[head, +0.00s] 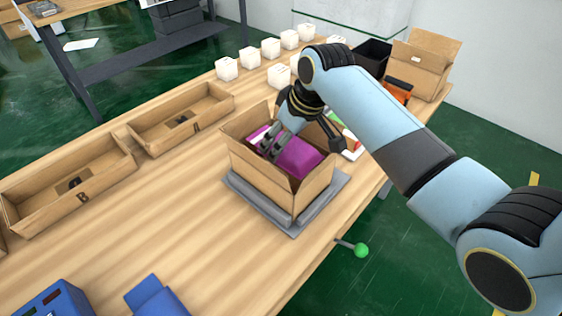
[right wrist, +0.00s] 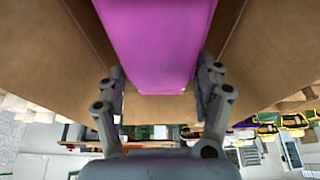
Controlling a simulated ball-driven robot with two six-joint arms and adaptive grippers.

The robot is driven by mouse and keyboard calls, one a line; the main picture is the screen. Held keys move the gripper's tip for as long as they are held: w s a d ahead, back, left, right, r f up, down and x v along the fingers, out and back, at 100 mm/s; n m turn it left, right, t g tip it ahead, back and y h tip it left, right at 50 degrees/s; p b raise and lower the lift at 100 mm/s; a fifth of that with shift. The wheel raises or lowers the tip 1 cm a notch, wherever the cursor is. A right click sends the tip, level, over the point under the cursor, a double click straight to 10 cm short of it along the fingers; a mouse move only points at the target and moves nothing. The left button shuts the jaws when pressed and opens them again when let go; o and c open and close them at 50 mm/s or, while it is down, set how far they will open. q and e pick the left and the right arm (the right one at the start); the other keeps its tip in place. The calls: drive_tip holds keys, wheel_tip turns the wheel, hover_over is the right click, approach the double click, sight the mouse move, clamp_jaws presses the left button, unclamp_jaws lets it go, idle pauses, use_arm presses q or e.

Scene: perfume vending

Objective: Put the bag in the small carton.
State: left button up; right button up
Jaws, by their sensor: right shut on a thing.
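The purple bag (head: 300,158) is inside the open small carton (head: 262,182), low between its walls. The carton stands on a grey plate (head: 238,186) on the wooden table, its flaps up. My right gripper (head: 272,146) reaches down into the carton and is shut on the bag. In the right wrist view, the bag (right wrist: 152,40) fills the space between the two fingers, with brown carton walls on both sides. Whether the bag touches the carton floor is hidden. My left gripper is not in view.
Two long trays marked A (head: 206,98) and B (head: 112,186) lie at the left. Several white boxes (head: 270,48) stand at the back. Another open carton (head: 420,64) stands at the right back. Blue items (head: 155,298) lie at the front left.

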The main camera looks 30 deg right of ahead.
drive_tip(key=shift+f, duration=0.5)
wheel_tip(320, 180, down, 4)
drive_tip(key=shift+r, duration=0.2)
drive_tip(key=shift+f, duration=1.05)
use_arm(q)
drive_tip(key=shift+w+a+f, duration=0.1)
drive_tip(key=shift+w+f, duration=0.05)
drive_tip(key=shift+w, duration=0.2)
use_arm(e)
drive_tip(key=o, duration=1.2)
